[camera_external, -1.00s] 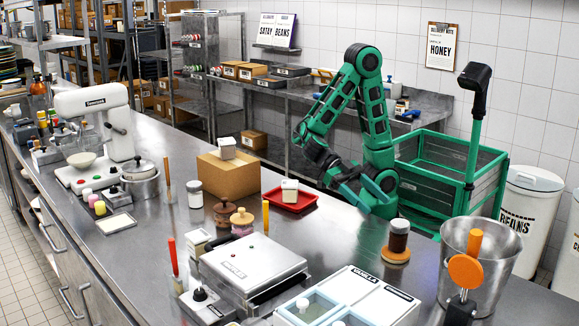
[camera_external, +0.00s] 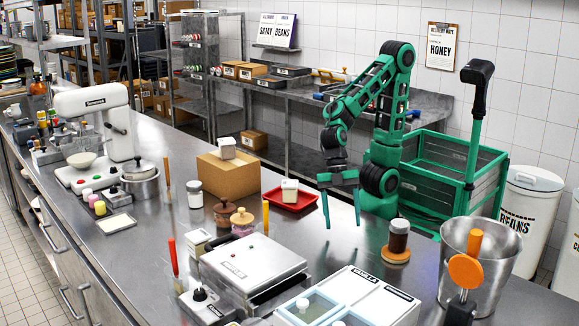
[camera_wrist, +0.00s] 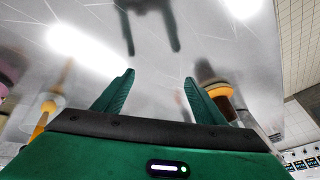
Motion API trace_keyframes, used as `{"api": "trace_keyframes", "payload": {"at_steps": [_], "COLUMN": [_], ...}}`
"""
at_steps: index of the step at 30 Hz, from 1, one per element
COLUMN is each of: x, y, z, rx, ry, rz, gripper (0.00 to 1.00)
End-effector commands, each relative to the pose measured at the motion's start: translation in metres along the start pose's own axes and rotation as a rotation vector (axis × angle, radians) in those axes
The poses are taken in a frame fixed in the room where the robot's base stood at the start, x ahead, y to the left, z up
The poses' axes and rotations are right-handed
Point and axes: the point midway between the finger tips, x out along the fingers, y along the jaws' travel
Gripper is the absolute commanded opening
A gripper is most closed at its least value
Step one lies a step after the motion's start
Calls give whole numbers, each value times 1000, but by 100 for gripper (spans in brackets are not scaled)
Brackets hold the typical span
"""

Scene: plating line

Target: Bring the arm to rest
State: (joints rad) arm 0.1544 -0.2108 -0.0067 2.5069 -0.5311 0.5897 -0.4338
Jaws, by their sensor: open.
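My gripper (camera_external: 342,212) hangs over the steel counter (camera_external: 335,262), fingers pointing down and apart, with nothing between them. In the external view it is right of the red tray (camera_external: 303,203) and left of the dark jar on its wooden base (camera_external: 398,240). In the wrist view the two green fingers (camera_wrist: 157,92) stand apart above the bare, shiny counter (camera_wrist: 190,85), which mirrors them. My arm is bent, with its elbow raised.
A white-topped cup (camera_external: 290,190) stands in the red tray. A cardboard box (camera_external: 228,175) with a small container on top is further left. A steel bucket (camera_external: 500,265), a press (camera_external: 252,265) and a lidded bin (camera_external: 375,298) stand nearer the camera. Counter under my gripper is clear.

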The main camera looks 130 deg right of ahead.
Motion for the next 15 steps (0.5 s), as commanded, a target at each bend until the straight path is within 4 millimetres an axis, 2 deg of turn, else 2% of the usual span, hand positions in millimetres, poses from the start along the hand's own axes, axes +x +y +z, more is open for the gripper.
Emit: {"api": "trace_keyframes", "payload": {"at_steps": [6,15], "x": [-25,-62], "y": [35,67], "z": [17,36], "rx": [254,516], "ry": [-20,25], "rz": [215,416], "gripper": [65,65]}}
